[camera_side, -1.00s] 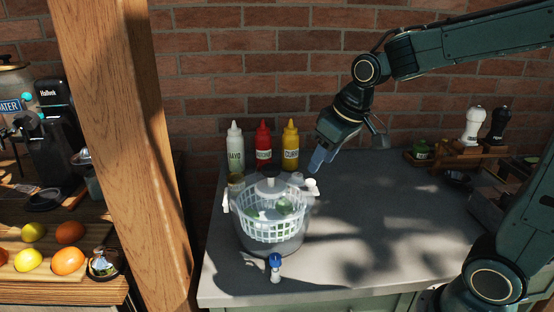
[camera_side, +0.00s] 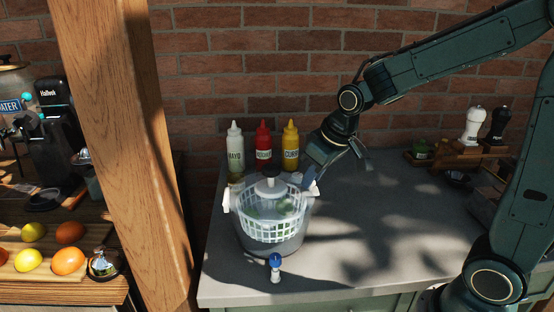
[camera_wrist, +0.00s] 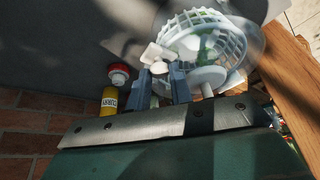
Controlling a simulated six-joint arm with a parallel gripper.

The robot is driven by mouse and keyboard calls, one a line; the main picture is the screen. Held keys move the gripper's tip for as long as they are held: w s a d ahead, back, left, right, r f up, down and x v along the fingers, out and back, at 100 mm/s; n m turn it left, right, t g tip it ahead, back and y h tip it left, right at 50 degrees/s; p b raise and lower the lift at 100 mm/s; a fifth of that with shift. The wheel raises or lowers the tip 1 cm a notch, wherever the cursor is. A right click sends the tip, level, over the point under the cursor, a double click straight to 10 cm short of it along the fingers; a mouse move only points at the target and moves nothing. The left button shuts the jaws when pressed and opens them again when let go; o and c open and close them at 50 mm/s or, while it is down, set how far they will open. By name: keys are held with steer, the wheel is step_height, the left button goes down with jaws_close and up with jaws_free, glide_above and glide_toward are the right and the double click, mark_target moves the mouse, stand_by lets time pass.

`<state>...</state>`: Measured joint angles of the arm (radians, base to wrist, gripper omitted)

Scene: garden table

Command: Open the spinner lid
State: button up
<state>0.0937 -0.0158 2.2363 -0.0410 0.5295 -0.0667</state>
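The salad spinner (camera_side: 270,240) stands on the left part of the grey counter. My gripper (camera_side: 309,180) is at the spinner's upper right rim. In the wrist view its two fingers (camera_wrist: 159,86) are apart, with white clip parts (camera_wrist: 158,58) just beyond and between their tips. Whether they touch the clip is unclear.
White mayo (camera_side: 235,150), red (camera_side: 263,145) and yellow curry (camera_side: 290,148) bottles stand close behind the spinner. A small blue-topped item (camera_side: 275,267) stands in front. A wooden post (camera_side: 125,140) rises at left. The counter right of the spinner is clear.

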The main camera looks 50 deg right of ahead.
mark_target(289, 189)
jaws_close()
steer(key=shift+r, duration=0.15)
steer(key=shift+w+a+r+g+h, duration=0.25)
steer(key=shift+r+g+h, duration=0.1)
steer(key=shift+r, duration=0.45)
steer(key=shift+w+a+r+g+h, duration=0.25)
steer(key=shift+a+r+g+h, duration=0.05)
steer(key=shift+r, duration=0.45)
steer(key=shift+w+a+r+g+h, duration=0.25)
steer(key=shift+r+g+h, duration=0.1)
steer(key=shift+r, duration=0.45)
steer(key=shift+w+a+r+n+g+h, duration=0.15)
steer(key=shift+w+a+r+g+h, duration=0.2)
steer(key=shift+r, duration=0.3)
steer(key=shift+w+a+r+n+g+h, duration=0.1)
steer(key=shift+w+a+r+g+h, duration=0.25)
steer(key=shift+r, duration=0.35)
steer(key=shift+w+a+r+n+g+h, duration=0.15)
steer(key=shift+w+a+r+g+h, duration=0.2)
steer(key=shift+r, duration=0.3)
steer(key=shift+w+a+r, duration=0.1)
steer(key=o, duration=0.5)
jaws_free()
steer(key=shift+o, duration=0.2)
steer(key=shift+s+d+f, duration=0.2)
steer(key=shift+d+f, duration=0.05)
